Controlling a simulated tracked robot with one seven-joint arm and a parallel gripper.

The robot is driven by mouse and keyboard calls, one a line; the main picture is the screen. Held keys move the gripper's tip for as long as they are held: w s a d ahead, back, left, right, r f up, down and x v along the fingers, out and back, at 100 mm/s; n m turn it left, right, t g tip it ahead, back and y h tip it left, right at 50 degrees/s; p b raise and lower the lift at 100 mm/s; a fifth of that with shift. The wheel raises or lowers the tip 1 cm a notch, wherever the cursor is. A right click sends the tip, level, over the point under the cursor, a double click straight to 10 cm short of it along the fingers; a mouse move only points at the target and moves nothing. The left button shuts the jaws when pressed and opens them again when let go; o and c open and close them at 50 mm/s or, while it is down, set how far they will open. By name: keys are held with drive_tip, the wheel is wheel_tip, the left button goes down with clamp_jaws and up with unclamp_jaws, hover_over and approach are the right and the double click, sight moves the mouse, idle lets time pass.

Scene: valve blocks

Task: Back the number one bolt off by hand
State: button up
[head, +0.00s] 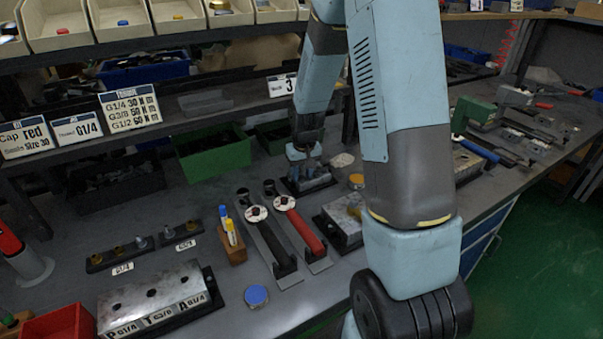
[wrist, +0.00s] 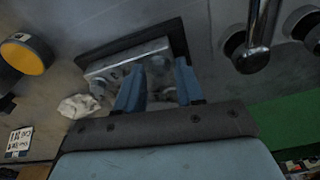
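A small metal block (wrist: 106,68) sits in a dark tray on the bench, and bolt heads (wrist: 158,66) show on it between and beyond my fingers. In the head view the same block (head: 318,184) lies at the back middle of the bench, mostly under my gripper (head: 304,158). My gripper (wrist: 158,92) points down at the block. Its two blue fingers stand apart with a gap between them, and I see nothing clamped. I cannot tell if the fingers touch a bolt. The number markings by the bolts are too small to read.
Two torque wrenches (head: 300,232) lie in front of the block. A larger metal block (head: 345,218) is to the right. A yellow-lidded jar (wrist: 27,54) and a crumpled cloth (wrist: 78,106) lie close by. A green bin (head: 214,154) stands left.

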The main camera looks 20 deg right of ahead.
drive_tip(key=shift+m, duration=0.4)
clamp_jaws()
drive_tip(key=shift+d+n+y, duration=0.15)
drive_tip(key=shift+n+y, duration=0.15)
drive_tip(key=shift+n, duration=1.9)
drive_tip(key=n, duration=0.4)
drive_tip(key=shift+y, duration=0.3)
drive_tip(key=n, duration=0.3)
drive_tip(key=n+g, duration=0.1)
drive_tip(key=n, duration=0.3)
drive_tip(key=shift+w+y, duration=0.1)
drive_tip(key=shift+y, duration=0.2)
drive_tip(key=n+g, duration=0.1)
drive_tip(key=n, duration=0.5)
drive_tip(key=shift+w, duration=0.1)
